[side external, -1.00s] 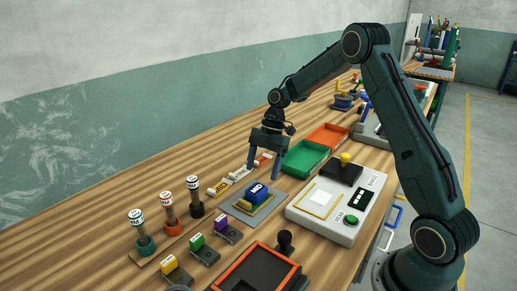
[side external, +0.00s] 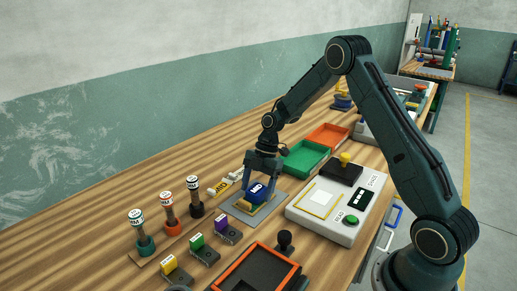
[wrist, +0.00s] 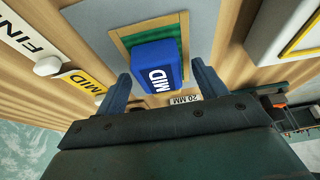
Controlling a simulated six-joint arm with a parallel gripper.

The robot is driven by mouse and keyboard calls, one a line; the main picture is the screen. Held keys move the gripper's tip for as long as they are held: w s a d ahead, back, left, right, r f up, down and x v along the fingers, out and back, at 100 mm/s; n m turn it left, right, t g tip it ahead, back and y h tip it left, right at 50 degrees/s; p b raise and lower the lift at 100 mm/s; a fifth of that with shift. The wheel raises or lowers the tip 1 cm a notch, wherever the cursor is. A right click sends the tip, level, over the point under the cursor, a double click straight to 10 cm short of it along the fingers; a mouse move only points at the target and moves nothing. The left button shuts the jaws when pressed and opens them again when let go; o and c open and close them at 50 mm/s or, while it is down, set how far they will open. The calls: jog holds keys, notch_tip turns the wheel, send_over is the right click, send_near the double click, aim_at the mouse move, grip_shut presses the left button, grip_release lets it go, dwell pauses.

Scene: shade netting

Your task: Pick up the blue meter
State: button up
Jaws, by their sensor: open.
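The blue meter (side external: 256,193) is a small blue block with a white MID label. It sits on a green patch with a tan border (wrist: 122,28), on a grey mat (side external: 238,209). It also shows in the wrist view (wrist: 150,62). My gripper (side external: 263,184) points down with its fingers apart at the meter. In the wrist view, one finger lies to the left of the meter and the other to the right, with a gap on each side. Nothing is held, and the finger in front hides part of the meter's far side in the side view.
A white console (side external: 335,218) stands right of the mat. Green (side external: 303,168) and orange (side external: 327,145) trays lie behind. Labelled posts (side external: 168,214) and small coloured-top blocks (side external: 203,248) stand at left and front. An orange-rimmed tray (side external: 247,265) is at the front.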

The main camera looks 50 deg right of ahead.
aim_at(257, 188)
jog(key=shift+a+f, duration=0.15)
jog(key=shift+f, duration=0.15)
jog(key=c, duration=1.2)
jog(key=shift+c, duration=0.2)
jog(key=shift+r, duration=0.1)
notch_tip(257, 188, up, 20)
dwell(0.6)
